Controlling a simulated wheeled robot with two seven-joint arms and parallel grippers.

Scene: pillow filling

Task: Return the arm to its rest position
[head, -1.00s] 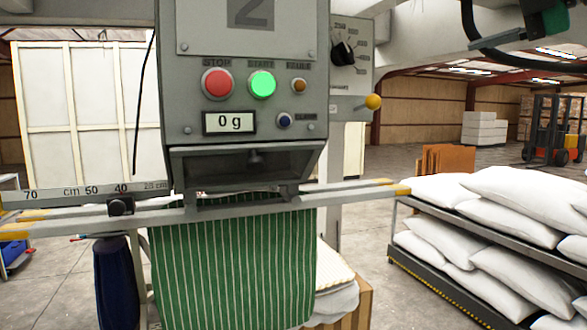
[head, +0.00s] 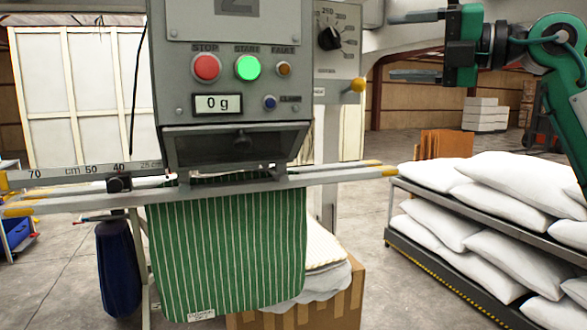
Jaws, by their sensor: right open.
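My right gripper (head: 418,47) is at the top right of the head view, with its arm coming in from the right edge. Its two dark fingers point left, apart and with nothing between them. It is in the air to the right of the dial box (head: 337,38), apart from it. My left gripper is not in view. The filling machine (head: 231,87) shows a lit green start button and a display reading 0 g. A green striped pillow cover (head: 230,250) hangs below its nozzle at the clamp bar (head: 330,176).
A rack of white pillows (head: 480,250) stands at the right. A cardboard box (head: 340,300) with pale fabric on top is behind the cover. A dark blue roll-shaped object (head: 118,268) hangs at the lower left. Floor shows between box and rack.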

